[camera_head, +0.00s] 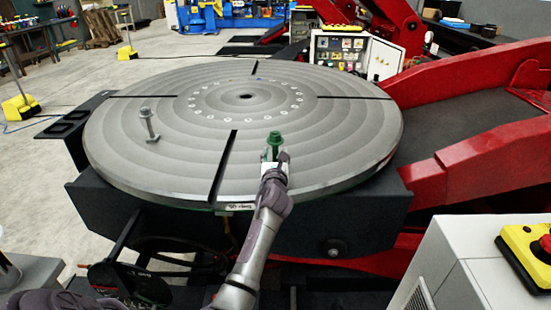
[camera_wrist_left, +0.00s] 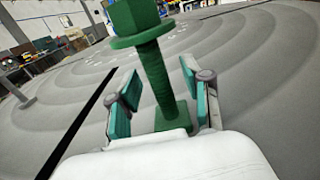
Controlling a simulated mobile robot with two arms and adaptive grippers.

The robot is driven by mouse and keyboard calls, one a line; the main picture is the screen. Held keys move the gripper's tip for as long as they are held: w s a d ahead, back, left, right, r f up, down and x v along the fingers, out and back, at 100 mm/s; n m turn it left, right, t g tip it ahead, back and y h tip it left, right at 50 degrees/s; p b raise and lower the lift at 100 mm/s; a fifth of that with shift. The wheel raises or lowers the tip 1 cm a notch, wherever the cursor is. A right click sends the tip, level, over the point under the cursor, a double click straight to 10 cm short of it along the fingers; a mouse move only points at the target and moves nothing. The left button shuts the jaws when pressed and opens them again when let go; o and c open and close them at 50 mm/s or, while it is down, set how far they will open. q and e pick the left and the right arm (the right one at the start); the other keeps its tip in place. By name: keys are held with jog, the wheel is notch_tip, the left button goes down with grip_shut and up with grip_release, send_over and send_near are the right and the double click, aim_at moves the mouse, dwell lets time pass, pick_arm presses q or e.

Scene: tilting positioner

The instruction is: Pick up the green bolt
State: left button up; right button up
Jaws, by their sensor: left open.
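The green bolt (camera_head: 275,138) stands upright on the near part of the round grey turntable (camera_head: 330,140). In the left wrist view the bolt (camera_wrist_left: 155,75) shows a flanged head at the top, a threaded shank and a square foot on the plate. My left gripper (camera_head: 274,157) is at the near side of the bolt, with its arm reaching in from below. In the left wrist view the gripper (camera_wrist_left: 160,80) is open, with a teal-padded finger on each side of the shank. I see gaps between the pads and the shank. My right gripper is not in view.
A grey bolt (camera_head: 148,123) stands on the left part of the turntable. Slots cut across the plate. Red machine arms (camera_head: 470,165) rise at the right. A white cabinet with a red emergency button (camera_head: 544,243) is at the lower right. The far plate is clear.

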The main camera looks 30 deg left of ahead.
pick_arm(q)
jog(key=shift+w+a, duration=0.15)
jog(key=shift+w, duration=0.05)
grip_shut()
jog(key=shift+r, duration=0.15)
dwell(0.3)
